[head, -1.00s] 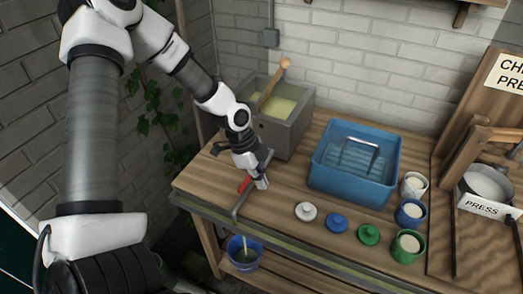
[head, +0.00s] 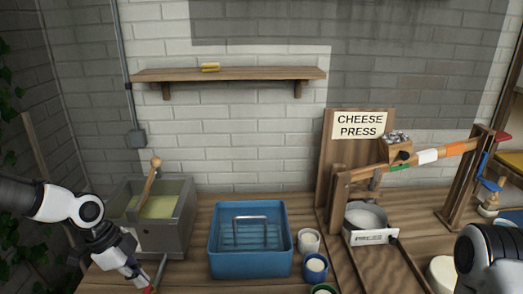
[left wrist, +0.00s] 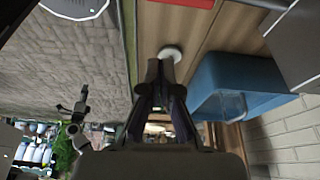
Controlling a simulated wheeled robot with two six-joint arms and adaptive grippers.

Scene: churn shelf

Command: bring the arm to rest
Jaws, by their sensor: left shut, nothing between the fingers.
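My left arm comes in from the left in the head view. My left gripper (head: 138,275) is low beside the front of the grey vat (head: 165,237), near a red-handled lever (head: 149,290) at the picture's bottom edge. I cannot tell if it touches the lever. In the left wrist view the fingers of the left gripper (left wrist: 160,70) are together, with nothing seen between them. Part of my right arm shows at the lower right of the head view; its gripper is out of view.
A blue tub (head: 283,262) with a wire handle stands right of the vat. Small pots (head: 308,241) stand beside it. The cheese press (head: 338,190) with its lever beam is further right. A wall shelf (head: 240,75) hangs above. The wooden bench (head: 205,215) carries these things.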

